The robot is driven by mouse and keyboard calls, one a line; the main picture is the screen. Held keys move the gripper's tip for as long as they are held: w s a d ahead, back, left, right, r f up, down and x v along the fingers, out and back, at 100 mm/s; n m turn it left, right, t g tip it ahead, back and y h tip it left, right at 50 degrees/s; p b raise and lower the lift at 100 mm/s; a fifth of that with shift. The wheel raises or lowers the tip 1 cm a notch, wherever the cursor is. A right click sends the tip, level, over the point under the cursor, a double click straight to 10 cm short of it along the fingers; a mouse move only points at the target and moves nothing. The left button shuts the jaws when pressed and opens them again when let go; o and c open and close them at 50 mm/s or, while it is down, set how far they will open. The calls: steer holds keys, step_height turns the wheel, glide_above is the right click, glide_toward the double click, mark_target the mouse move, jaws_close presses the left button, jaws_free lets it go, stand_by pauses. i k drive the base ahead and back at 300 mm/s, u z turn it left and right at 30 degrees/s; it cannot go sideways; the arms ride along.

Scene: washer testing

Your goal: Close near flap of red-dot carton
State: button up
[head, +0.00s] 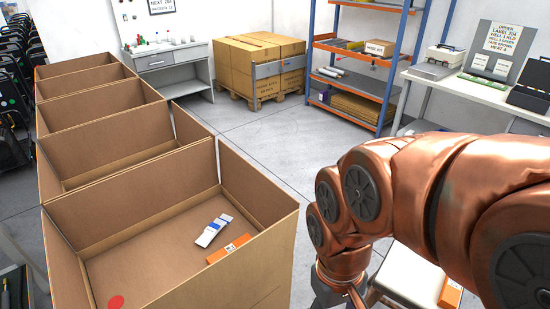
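The red-dot carton (175,210) is the nearest of a row of open brown cartons, at the lower left of the head view. A red dot (115,302) shows low in it, at the bottom edge of the picture. Its upper flaps stand up, and its top is open. The near side is partly cut off by the picture edge. Inside lie a white and blue packet (213,231) and an orange box (229,249). My gripper (330,291) is right of the carton, pointing down at the bottom edge. Its fingertips are cut off, so open or shut cannot be told.
Several more open cartons (90,95) run back at the left. A white surface with an orange item (450,293) sits under my arm at the right. A shelf rack (365,60) and a pallet of boxes (262,65) stand behind. The grey floor between is clear.

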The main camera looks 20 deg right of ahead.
mark_target(264, 199)
steer(key=z, duration=0.05)
steer(key=k, duration=0.5)
steer(key=z, duration=1.35)
steer(key=i, duration=1.05)
steer(key=u, duration=2.05)
steer(key=i, duration=0.5)
steer(key=u, duration=0.1)
